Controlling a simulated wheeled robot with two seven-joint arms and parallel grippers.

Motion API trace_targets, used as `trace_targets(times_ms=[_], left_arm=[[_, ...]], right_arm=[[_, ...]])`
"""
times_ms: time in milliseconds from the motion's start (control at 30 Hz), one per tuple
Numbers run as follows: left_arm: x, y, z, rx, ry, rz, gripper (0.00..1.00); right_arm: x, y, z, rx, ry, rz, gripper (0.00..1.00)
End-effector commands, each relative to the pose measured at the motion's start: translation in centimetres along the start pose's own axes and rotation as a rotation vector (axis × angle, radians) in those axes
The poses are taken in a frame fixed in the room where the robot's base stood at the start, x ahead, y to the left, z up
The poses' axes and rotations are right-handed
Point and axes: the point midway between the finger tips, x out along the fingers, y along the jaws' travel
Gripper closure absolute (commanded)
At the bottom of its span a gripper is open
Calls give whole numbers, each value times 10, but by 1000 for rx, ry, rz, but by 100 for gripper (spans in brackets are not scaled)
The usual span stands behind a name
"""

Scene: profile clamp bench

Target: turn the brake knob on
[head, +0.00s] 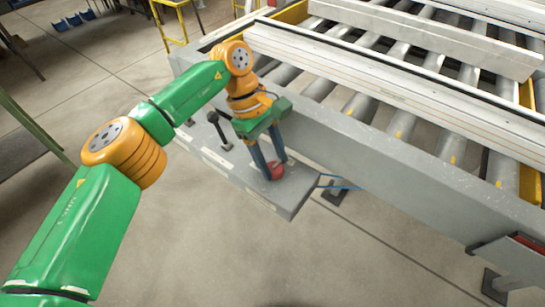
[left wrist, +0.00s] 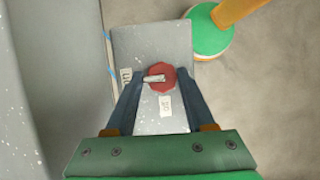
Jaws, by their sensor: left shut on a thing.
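The brake knob (head: 276,171) is red and sits near the outer end of a grey control panel (head: 238,182) fixed to the side of the bench. In the left wrist view the knob (left wrist: 161,77) is a red disc with a pale bar across it, the bar lying roughly level in the picture. My left gripper (head: 270,167) points down at the panel with its two dark blue fingers on either side of the knob, shut on it. In the left wrist view the fingertips touch the knob's sides. Labels (left wrist: 165,105) lie beside the knob. My right gripper is not in view.
A black lever (head: 217,130) stands on the panel left of my gripper. Behind is the roller bench (head: 330,140) with long pale profiles (head: 400,85). A blue cable (head: 338,183) runs beside the panel's right end. The floor in front is clear.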

Motion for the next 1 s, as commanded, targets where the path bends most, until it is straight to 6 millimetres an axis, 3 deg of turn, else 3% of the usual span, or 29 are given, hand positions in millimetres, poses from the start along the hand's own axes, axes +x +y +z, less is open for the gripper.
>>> trace_targets(times_ms=[100,133,233,567,667,833,1000], left_arm=[[1,0,0,2,1,-1,100],[1,0,0,2,1,-1,40],[0,0,0,1,0,-1,16],[-4,0,0,0,2,0,16],[-19,1,-1,-2,3,2,16],[-58,1,2,-3,0,1,16],[-72,0,1,0,1,-1,16]], right_arm=[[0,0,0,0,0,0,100],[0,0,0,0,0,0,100],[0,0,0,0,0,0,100],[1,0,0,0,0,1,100],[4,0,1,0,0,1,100],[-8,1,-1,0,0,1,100],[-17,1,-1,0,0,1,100]])
